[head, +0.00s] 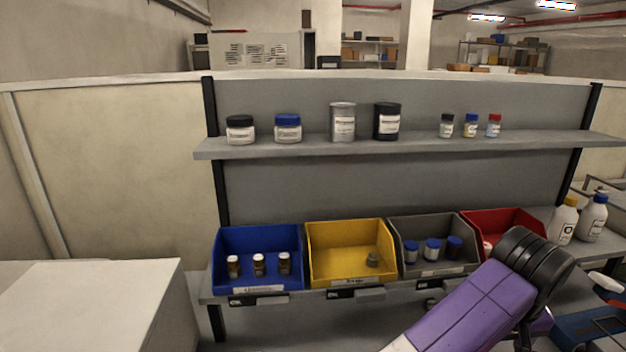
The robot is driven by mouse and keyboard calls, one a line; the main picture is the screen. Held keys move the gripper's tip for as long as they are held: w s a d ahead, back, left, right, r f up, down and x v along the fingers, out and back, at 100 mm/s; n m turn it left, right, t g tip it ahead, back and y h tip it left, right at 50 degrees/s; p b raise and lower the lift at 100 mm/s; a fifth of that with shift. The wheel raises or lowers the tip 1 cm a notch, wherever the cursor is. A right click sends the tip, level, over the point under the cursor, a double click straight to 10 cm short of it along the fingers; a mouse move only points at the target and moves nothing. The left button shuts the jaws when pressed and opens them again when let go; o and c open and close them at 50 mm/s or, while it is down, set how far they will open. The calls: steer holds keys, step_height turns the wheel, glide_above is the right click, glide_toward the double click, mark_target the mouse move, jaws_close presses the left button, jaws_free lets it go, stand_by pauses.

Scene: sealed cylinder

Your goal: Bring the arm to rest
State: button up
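My arm shows at the lower right in the head view, a purple link with a black joint, in front of the red bin (490,217) and the bench's front edge. My gripper is not clearly seen; it is out of the picture or hidden behind the arm. Whether it holds anything cannot be told.
A shelf (290,150) holds several jars and vials. Below are a blue bin (257,240) with brown vials, a yellow bin (350,228) with a small grey item, and a grey bin (430,222) with blue-capped jars. White bottles (563,222) stand right. A white block (90,300) is left.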

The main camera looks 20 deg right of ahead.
steer(key=w+d+r+m+t+h, duration=0.1)
steer(key=w+d+r+t+h, duration=0.1)
steer(key=d+r+h, duration=0.5)
steer(key=w+d+r+t+h, duration=0.3)
steer(key=d+r, duration=0.2)
steer(key=r, duration=0.4)
steer(key=w+a+r+n+t+h, duration=0.1)
steer(key=w+a+r+n+t, duration=0.3)
steer(key=a+r+t, duration=0.4)
steer(key=s+a+f+n+t+y, duration=0.35)
steer(key=a+f+y, duration=0.25)
steer(key=a, duration=0.4)
steer(key=s+a+f+n+t+y, duration=0.35)
steer(key=a+f+y, duration=0.3)
steer(key=a, duration=0.35)
steer(key=s+a+f+m+g, duration=0.1)
steer(key=s+a+f+g, duration=0.1)
steer(key=s+f, duration=0.3)
steer(key=s+a+f+m+g+y, duration=0.1)
steer(key=s+a+f, duration=0.3)
steer(key=s, duration=0.6)
steer(key=s+a+f+m+g+y, duration=0.1)
steer(key=s+a+f+m+g, duration=0.1)
steer(key=s+f, duration=0.4)
steer(key=shift+s+a+f+g, duration=0.4)
steer(key=shift+s+a+g, duration=0.4)
steer(key=shift+s, duration=0.3)
